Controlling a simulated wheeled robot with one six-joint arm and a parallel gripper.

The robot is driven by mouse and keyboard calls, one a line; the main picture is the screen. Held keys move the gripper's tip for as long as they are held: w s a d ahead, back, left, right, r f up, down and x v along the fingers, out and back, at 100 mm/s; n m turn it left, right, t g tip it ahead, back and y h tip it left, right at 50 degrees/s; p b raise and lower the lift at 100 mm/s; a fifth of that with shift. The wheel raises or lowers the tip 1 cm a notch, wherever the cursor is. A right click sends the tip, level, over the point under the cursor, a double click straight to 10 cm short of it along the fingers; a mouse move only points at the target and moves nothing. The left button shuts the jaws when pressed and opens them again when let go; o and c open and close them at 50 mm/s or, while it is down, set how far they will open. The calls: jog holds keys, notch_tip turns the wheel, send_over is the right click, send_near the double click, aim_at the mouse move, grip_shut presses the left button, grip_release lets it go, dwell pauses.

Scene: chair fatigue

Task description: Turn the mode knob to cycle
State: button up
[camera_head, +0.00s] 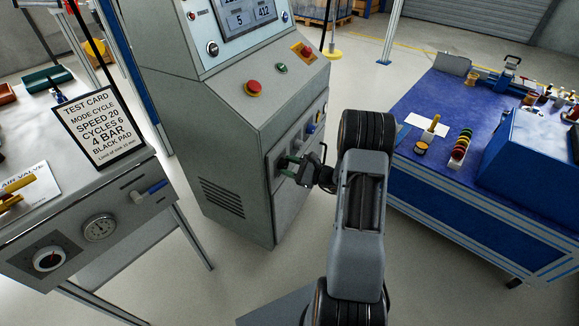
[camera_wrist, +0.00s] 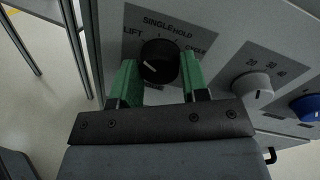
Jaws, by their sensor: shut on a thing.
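The black mode knob (camera_wrist: 160,58) sits on a grey label plate (camera_wrist: 202,35) on the lower front of the grey machine (camera_head: 225,120). The plate reads LIFT at left, SINGLE at top, HOLD at upper right and CYCLE at right; a word below is partly hidden. In the head view my gripper (camera_head: 290,164) is at the machine's front, where the knob is hidden.
Right of the mode knob are a grey knob (camera_wrist: 252,90) with numbers and a blue knob (camera_wrist: 308,107). A test card (camera_head: 88,128) reading MODE CYCLE stands on the left bench. A red button (camera_head: 253,88) is on the machine's sloped top. A blue workbench (camera_head: 440,200) stands right.

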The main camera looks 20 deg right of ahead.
jog(key=m+p, duration=0.2)
jog(key=m, duration=0.1)
jog(key=shift+r, duration=0.1)
jog(key=m+p, duration=0.2)
jog(key=m, duration=0.1)
jog(key=shift+t, duration=0.3)
jog(key=m+p, duration=0.3)
jog(key=m, duration=0.3)
jog(key=shift+m+t+p, duration=0.3)
jog(key=shift+m+t, duration=0.1)
jog(key=m+p, duration=0.1)
jog(key=m, duration=0.2)
jog(key=m+p, duration=0.1)
jog(key=m, duration=0.3)
jog(key=shift+t+h+p, duration=0.3)
jog(key=shift+h+p, duration=0.1)
jog(key=m, duration=0.2)
jog(key=m+p, duration=0.1)
jog(key=m, duration=0.2)
jog(key=shift+a+f+h+p, duration=0.1)
jog(key=shift+f+h+p, duration=0.1)
jog(key=shift+h+p, duration=0.1)
jog(key=shift+m, duration=0.5)
